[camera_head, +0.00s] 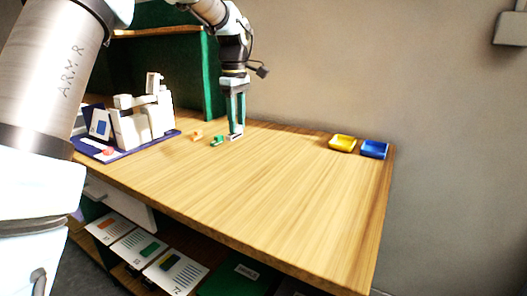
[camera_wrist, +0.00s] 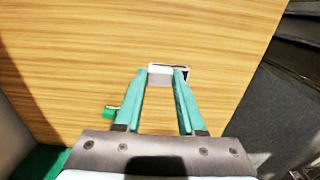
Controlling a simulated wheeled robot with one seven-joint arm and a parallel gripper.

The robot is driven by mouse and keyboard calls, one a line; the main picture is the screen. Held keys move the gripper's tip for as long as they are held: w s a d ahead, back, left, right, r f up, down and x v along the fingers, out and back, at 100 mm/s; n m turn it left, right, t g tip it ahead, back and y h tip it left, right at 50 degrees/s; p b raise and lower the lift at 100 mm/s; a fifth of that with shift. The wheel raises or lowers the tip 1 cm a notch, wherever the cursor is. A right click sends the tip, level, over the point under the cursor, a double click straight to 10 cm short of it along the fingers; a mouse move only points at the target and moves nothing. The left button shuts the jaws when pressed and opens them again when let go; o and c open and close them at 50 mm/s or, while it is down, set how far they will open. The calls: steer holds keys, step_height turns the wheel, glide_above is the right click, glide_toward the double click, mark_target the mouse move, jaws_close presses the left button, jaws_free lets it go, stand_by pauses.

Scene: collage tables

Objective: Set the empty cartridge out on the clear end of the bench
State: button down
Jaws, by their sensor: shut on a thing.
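My gripper (camera_head: 236,128) points down at the back of the wooden bench (camera_head: 270,185), left of its middle. Its teal fingers are shut on a small pale block, which I take to be the cartridge (camera_wrist: 160,79). In the wrist view the block sits between the fingertips, white with a dark right end. Its underside is hidden, and I cannot tell if it touches the wood or hangs just above it.
A white blocky assembly (camera_head: 140,127) stands on a blue base (camera_head: 158,141) at the left. Small green (camera_head: 218,140) and orange (camera_head: 197,135) pieces lie left of my gripper.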

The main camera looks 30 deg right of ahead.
steer(key=f, duration=0.4)
steer(key=f+p, duration=0.1)
steer(key=shift+w+d+f, duration=0.25)
steer(key=shift+f, duration=2.2)
steer(key=c, duration=0.5)
jaws_free()
steer(key=shift+f, duration=0.1)
step_height(320, 180, up, 12)
steer(key=shift+r+b, duration=0.1)
steer(key=shift+b, duration=0.3)
